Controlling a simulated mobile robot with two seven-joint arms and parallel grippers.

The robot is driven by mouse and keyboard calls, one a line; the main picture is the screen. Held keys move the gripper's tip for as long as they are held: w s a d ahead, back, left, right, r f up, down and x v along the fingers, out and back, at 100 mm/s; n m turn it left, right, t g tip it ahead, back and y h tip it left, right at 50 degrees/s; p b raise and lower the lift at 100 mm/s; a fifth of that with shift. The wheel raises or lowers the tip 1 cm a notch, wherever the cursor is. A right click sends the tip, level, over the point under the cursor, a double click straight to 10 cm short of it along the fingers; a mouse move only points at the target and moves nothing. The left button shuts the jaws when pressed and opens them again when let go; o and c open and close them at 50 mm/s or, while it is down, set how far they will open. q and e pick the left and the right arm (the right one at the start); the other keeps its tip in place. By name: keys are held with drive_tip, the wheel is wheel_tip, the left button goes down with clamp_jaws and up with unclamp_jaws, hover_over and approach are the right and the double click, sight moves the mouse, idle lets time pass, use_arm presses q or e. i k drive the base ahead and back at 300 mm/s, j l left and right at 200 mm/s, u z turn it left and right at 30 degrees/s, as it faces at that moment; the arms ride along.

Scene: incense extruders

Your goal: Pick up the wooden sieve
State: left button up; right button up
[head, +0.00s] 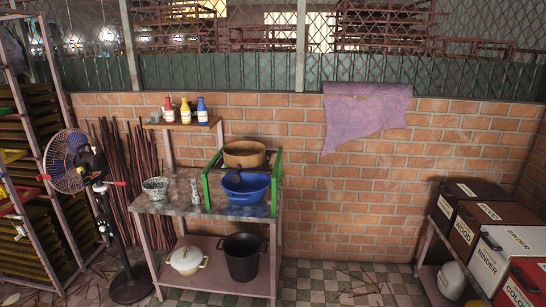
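The wooden sieve (240,160) is a round, brown, drum-like thing in the middle of the head view. It sits at the top of a green frame (206,186) on a table (165,205) against the brick wall. A blue basin (246,190) stands below the sieve, inside the frame. The sieve's inside and underside are mostly hidden from here. Neither of my grippers is in view.
A patterned bowl (156,187) and a small patterned item (196,191) stand left of the frame. Bottles (186,111) stand on a shelf behind. A fan (70,165) stands left; labelled bins (490,255) are right. Checkered floor (340,282) shows in front.

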sight(247, 154)
drive_tip(key=i+j+z, duration=0.15)
drive_tip(key=z, duration=0.2)
drive_tip(key=i+j+z, duration=0.1)
drive_tip(key=j+z, duration=0.15)
drive_tip(key=z, duration=0.15)
drive_tip(key=j+z, duration=0.35)
drive_tip(key=i+j+z, duration=0.1)
drive_tip(key=j+z, duration=0.15)
drive_tip(key=j, duration=0.2)
drive_tip(key=j+z, duration=0.25)
drive_tip(key=j, duration=0.25)
drive_tip(key=j+z, duration=0.15)
drive_tip(key=j, duration=0.95)
